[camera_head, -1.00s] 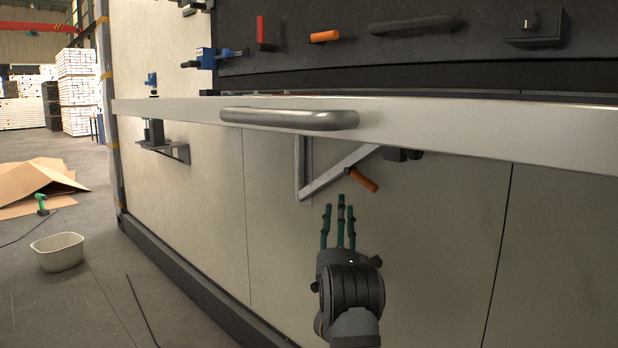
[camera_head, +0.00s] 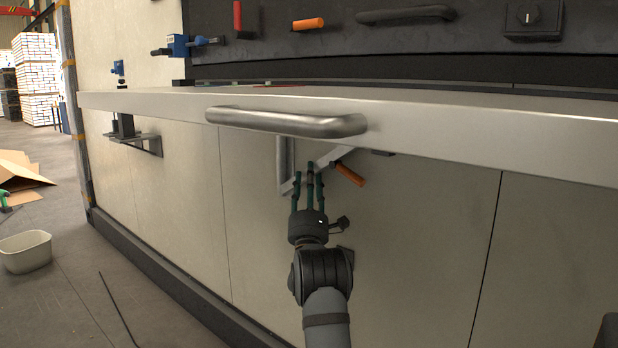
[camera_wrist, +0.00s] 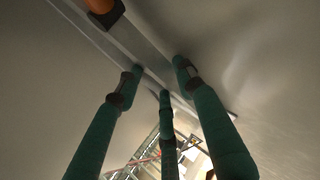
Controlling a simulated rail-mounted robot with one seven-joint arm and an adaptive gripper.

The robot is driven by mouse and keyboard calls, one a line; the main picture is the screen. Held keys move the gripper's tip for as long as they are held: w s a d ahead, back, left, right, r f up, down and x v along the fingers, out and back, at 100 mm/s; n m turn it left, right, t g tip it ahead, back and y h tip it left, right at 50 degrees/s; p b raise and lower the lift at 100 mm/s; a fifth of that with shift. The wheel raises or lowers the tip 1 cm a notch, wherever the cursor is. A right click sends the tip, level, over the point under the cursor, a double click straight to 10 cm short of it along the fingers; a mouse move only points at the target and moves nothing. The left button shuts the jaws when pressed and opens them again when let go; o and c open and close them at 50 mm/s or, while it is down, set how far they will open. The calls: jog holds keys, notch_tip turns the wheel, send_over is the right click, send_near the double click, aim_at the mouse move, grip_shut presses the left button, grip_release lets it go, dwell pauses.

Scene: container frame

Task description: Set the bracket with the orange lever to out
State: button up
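The bracket (camera_head: 284,165) is a metal wall bracket with a diagonal strut under the shelf. Its orange lever (camera_head: 350,174) sticks out down and to the right of the strut. In the wrist view the lever (camera_wrist: 99,6) shows at the top edge, and the bracket's metal bar (camera_wrist: 140,45) runs diagonally behind the fingers. My gripper (camera_head: 309,176) has three green fingers pointing up, just below the bracket and left of the lever. The fingers are spread apart with nothing between them, also in the wrist view (camera_wrist: 158,80). Whether a finger touches the bar, I cannot tell.
A light shelf (camera_head: 450,125) with a grey handle (camera_head: 285,121) crosses above the bracket. A second small bracket (camera_head: 140,140) is on the wall at left. Another orange handle (camera_head: 308,24) is on the dark panel above. The wall below is clear.

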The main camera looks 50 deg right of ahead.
jog(key=shift+c, duration=1.4)
grip_shut()
